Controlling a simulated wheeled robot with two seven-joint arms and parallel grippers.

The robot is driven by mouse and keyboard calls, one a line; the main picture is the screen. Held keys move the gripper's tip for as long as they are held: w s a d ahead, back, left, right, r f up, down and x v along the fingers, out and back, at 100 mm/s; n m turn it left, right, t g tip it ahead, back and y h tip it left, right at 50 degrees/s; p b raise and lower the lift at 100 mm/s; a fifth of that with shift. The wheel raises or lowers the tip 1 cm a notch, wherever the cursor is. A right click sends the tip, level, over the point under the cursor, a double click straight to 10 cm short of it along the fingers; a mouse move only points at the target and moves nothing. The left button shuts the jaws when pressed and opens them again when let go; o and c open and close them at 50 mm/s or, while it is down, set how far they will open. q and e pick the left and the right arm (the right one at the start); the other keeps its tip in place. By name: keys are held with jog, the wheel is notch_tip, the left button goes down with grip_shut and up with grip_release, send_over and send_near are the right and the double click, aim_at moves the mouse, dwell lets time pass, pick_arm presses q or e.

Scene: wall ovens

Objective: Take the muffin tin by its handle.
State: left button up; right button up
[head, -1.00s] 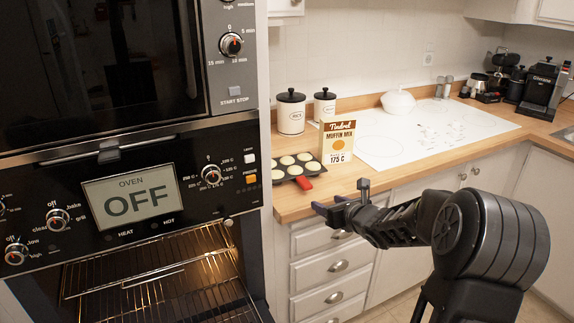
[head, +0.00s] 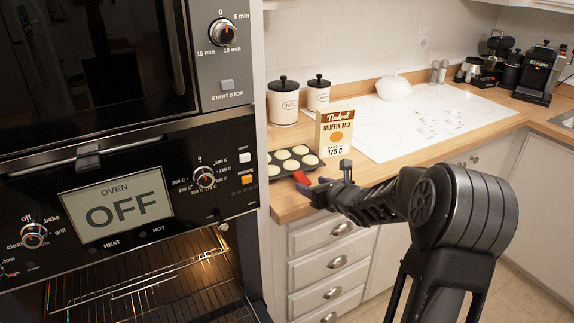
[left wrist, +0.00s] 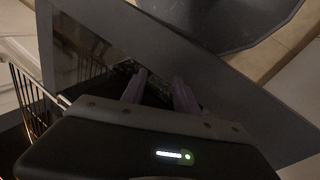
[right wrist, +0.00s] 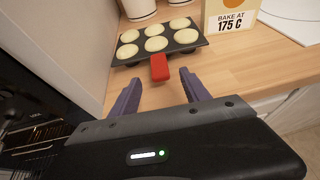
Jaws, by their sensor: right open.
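The dark muffin tin (head: 284,174), with pale batter in its cups, sits on the wooden counter beside the oven cabinet. Its red handle (head: 301,178) points toward the counter's front edge. In the right wrist view the handle (right wrist: 159,67) lies just beyond my right fingertips, roughly between their lines. My right gripper (head: 322,177) is open and empty, close to the handle but not around it. My left gripper (left wrist: 159,77) shows only in the left wrist view, with its fingers apart and nothing visible between them.
Two white canisters (head: 283,102) are at the back. The oven cabinet (head: 240,150) borders the tin's left side. The lower oven shows its rack (head: 150,290). A white cooktop (head: 420,125) lies to the right.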

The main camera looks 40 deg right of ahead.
aim_at(306, 181)
jog(key=shift+w+d+f, duration=0.15)
jog(key=shift+w+f, duration=0.1)
jog(key=shift+w, duration=0.35)
jog(key=shift+p+x, duration=0.6)
jog(key=shift+x, duration=2.05)
grip_shut()
jog(key=shift+r, duration=0.1)
